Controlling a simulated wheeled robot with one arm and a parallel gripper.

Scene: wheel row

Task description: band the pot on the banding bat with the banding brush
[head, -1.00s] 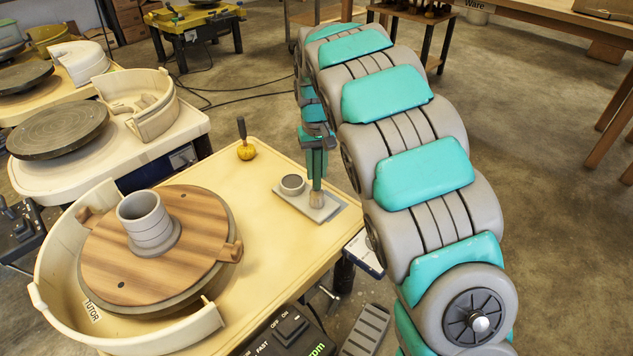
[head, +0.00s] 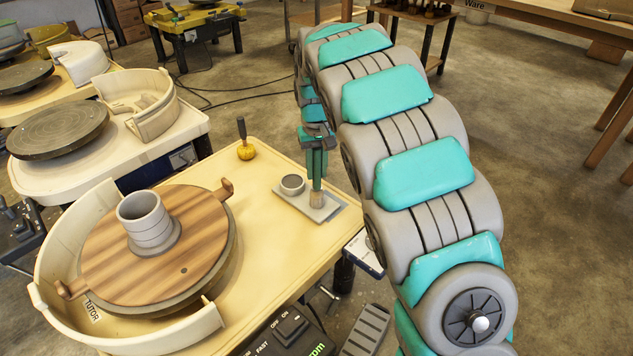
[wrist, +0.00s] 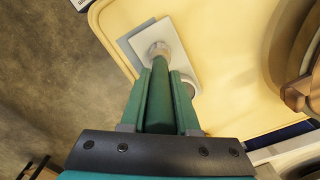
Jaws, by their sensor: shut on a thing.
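The grey pot (head: 147,220) stands upright at the middle of the wooden banding bat (head: 110,278), on the wheel inside a cream splash pan. Thin ring lines show around the pot. My gripper (head: 317,150) is shut on the banding brush, pointing down right of the wheel. Its pale bristles (head: 316,198) are at the grey slab (head: 328,212) beside a small cup (head: 292,185). Whether they touch the slab I cannot tell. In the wrist view, the brush's green handle (wrist: 160,100) lies between the jaws, and part of the bat (wrist: 298,97) shows at right.
The splash pan (head: 52,255) wraps the wheel's left and front sides. A yellow sponge (head: 246,151) with a dark-handled tool stands at the table's back. A control box (head: 290,330) sits in front. The cream tabletop (head: 262,230) is clear between wheel and slab.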

